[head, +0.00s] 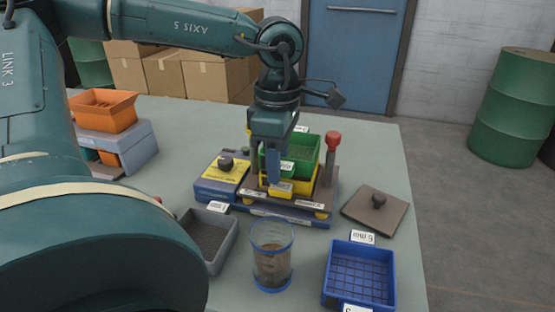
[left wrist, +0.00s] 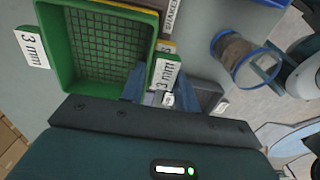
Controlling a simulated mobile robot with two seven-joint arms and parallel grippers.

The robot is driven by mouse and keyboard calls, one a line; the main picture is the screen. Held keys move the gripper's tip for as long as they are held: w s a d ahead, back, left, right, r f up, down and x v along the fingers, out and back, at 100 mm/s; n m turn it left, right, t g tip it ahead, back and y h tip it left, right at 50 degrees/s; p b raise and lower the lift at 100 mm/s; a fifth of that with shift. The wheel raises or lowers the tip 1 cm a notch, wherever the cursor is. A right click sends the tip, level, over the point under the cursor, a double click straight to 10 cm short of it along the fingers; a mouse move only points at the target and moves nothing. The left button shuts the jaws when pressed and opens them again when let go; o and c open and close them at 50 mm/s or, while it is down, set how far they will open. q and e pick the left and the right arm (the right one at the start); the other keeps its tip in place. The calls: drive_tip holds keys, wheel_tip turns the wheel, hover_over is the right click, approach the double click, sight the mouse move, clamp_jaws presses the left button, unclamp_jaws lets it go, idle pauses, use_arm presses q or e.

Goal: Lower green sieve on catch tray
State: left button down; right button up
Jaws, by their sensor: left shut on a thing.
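The green sieve (head: 306,153), a square box with a mesh floor and 3 mm labels, is at the shaker in the middle of the table. It fills the upper left of the left wrist view (left wrist: 67,45). My left gripper (head: 272,170) points down and is shut on the sieve's near side, by the label. A yellow sieve (head: 305,186) shows just below and in front of the green one; I cannot tell whether they touch. A grey tray (head: 232,243) with dark contents, possibly the catch tray, stands front left of the shaker. My right gripper is not in view.
The shaker (head: 320,210) has a red-knobbed post (head: 333,142) at right. A yellow-topped box (head: 215,185) stands left. In front are a clear jar (head: 272,240) and a blue sieve (head: 361,262). A brown lid (head: 376,210) lies right. An orange bin (head: 103,108) is back left.

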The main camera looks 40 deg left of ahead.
use_arm(q)
drive_tip(key=shift+f+b, duration=0.4)
drive_tip(key=shift+b, duration=0.25)
idle(0.6)
drive_tip(key=c, duration=0.9)
unclamp_jaws()
drive_tip(key=shift+c, duration=0.2)
drive_tip(key=shift+o, duration=0.4)
drive_tip(key=o, duration=0.3)
drive_tip(key=shift+r+p, duration=2.95)
drive_tip(key=shift+r, duration=1.1)
